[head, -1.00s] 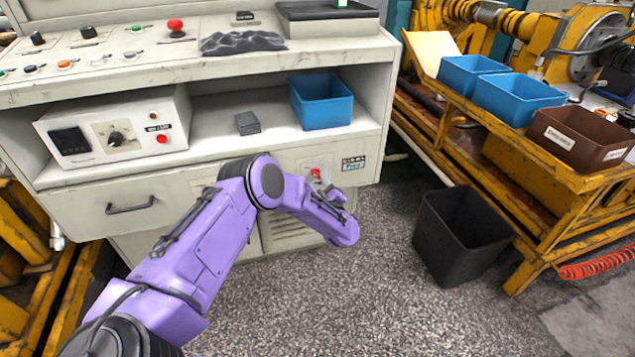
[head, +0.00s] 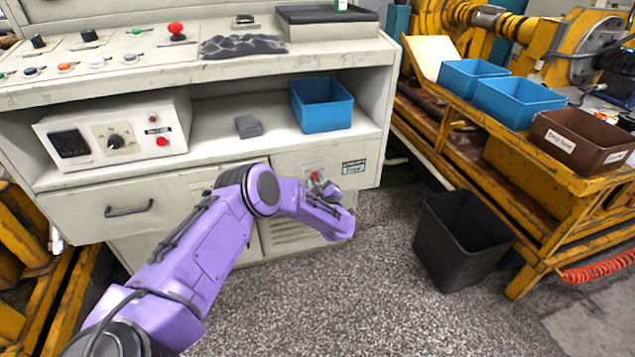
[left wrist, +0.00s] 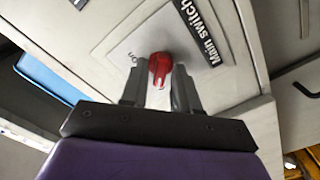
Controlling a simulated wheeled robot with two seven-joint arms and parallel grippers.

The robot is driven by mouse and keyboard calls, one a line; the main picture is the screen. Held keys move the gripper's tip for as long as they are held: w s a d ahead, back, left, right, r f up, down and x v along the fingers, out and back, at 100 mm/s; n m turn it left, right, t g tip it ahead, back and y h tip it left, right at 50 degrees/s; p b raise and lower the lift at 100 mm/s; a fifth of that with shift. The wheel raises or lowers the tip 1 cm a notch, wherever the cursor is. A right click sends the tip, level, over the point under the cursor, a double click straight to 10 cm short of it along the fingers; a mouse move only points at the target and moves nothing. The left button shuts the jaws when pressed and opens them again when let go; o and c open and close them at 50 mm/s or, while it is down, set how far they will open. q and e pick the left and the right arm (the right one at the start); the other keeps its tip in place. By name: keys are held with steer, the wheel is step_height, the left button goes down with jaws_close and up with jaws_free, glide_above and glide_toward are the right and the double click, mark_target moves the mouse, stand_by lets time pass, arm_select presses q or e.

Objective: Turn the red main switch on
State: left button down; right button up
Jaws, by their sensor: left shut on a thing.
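The red main switch (left wrist: 160,68) is a rotary knob on a light plate on the cabinet front, beside a black label reading "Main switch" (left wrist: 203,35). In the head view the knob (head: 315,176) shows as a small red spot just above my left gripper (head: 326,186). In the left wrist view my left gripper (left wrist: 160,88) has its two grey fingers on either side of the knob, shut on it. Some plate lettering is partly hidden behind the knob and fingers. My right gripper is not in view.
The cabinet (head: 380,100) has a shelf with a blue bin (head: 322,105) and a control box (head: 115,135). A black waste bin (head: 460,240) stands on the floor to the right, beside a yellow bench (head: 520,200). The speckled floor between is clear.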

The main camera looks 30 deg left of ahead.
arm_select(q)
steer(key=m, duration=0.3)
steer(key=shift+d+m, duration=0.1)
steer(key=shift+m, duration=0.2)
steer(key=shift+w+d+f+m+b, duration=0.1)
steer(key=shift+m+b, duration=0.35)
steer(key=shift+m, duration=3)
steer(key=shift+w+m+b, duration=0.1)
steer(key=shift+m+b, duration=0.35)
steer(key=shift+m, duration=3)
steer(key=c, duration=1.1)
jaws_free()
steer(key=shift+c, duration=0.2)
